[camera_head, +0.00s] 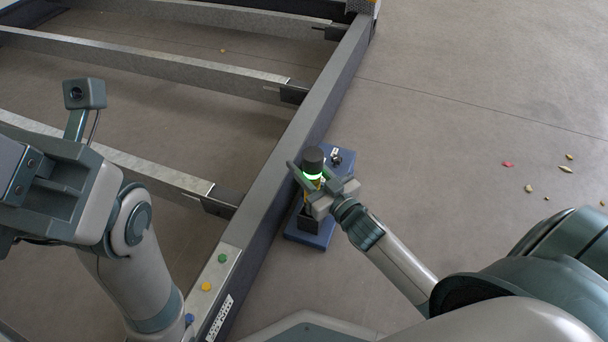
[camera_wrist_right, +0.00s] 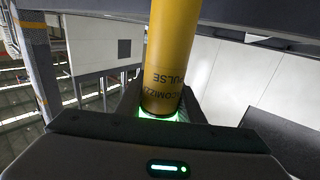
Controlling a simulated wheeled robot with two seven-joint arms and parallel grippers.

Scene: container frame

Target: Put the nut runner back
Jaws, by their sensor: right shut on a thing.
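The nut runner (camera_head: 313,161) has a black top, a glowing green ring and a yellow body, and it stands roughly upright. My right gripper (camera_head: 318,190) is shut on its yellow body. The wrist view shows the yellow body (camera_wrist_right: 168,70), with dark printed letters, between the two dark fingers (camera_wrist_right: 160,102). The tool is over a blue base (camera_head: 296,237) on the floor beside the frame's long beam. A black part (camera_head: 308,222) shows low at the tool; I cannot tell whether the tool rests in the base. My left arm is at the left, its fingertips out of view.
A grey container frame with a long beam (camera_head: 290,160) and several cross members fills the left. A panel (camera_head: 215,275) with coloured buttons is on the beam. A small metallic item (camera_head: 336,156) sits at the base's far end. Small scraps (camera_head: 566,169) lie on open floor at right.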

